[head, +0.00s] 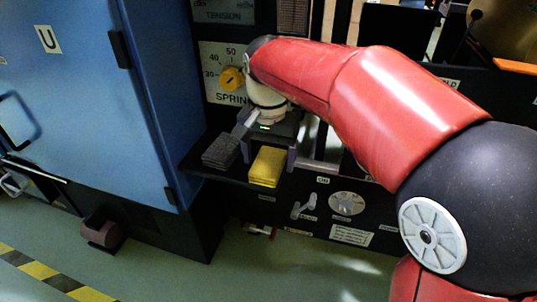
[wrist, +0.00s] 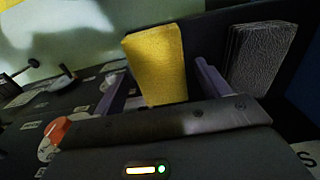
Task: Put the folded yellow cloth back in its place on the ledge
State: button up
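The folded yellow cloth (head: 266,168) lies on the dark ledge (head: 200,172), close to its front edge. My gripper (head: 268,160) points down over it, with one purple-grey finger on each side. In the wrist view, the yellow cloth (wrist: 156,62) stands between the fingers of my gripper (wrist: 160,80). A narrow gap shows between the cloth and the right finger; contact at the left finger is unclear. The gripper is open. A folded dark grey cloth (head: 220,151) lies on the ledge to the left, outside the fingers, also in the wrist view (wrist: 262,55).
The blue cabinet (head: 95,90) stands left of the ledge. Behind it is a panel with a yellow spring dial (head: 231,78). Below and right are a lever (head: 303,208) and a grey dial (head: 347,203). My red arm covers much of the right side.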

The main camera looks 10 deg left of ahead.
aim_at(268, 161)
notch_tip(268, 161, up, 12)
jog(key=p, duration=0.4)
jog(key=s+d+f+t+y, duration=0.1)
jog(key=s+d, duration=0.1)
jog(key=d, duration=0.5)
jog(key=s+d+t, duration=0.1)
jog(key=s+d, duration=0.1)
jog(key=d, duration=0.6)
jog(key=s+d+f+n+t+h, duration=0.1)
jog(key=s+d+f+t, duration=0.2)
jog(key=s+d+f, duration=0.6)
jog(key=shift+s+d+f+t, duration=0.25)
jog(key=shift+s+d+t, duration=0.05)
jog(key=shift+s+d, duration=0.65)
jog(key=shift+w+r, duration=0.1)
notch_tip(268, 161, up, 7)
jog(key=p, duration=0.7)
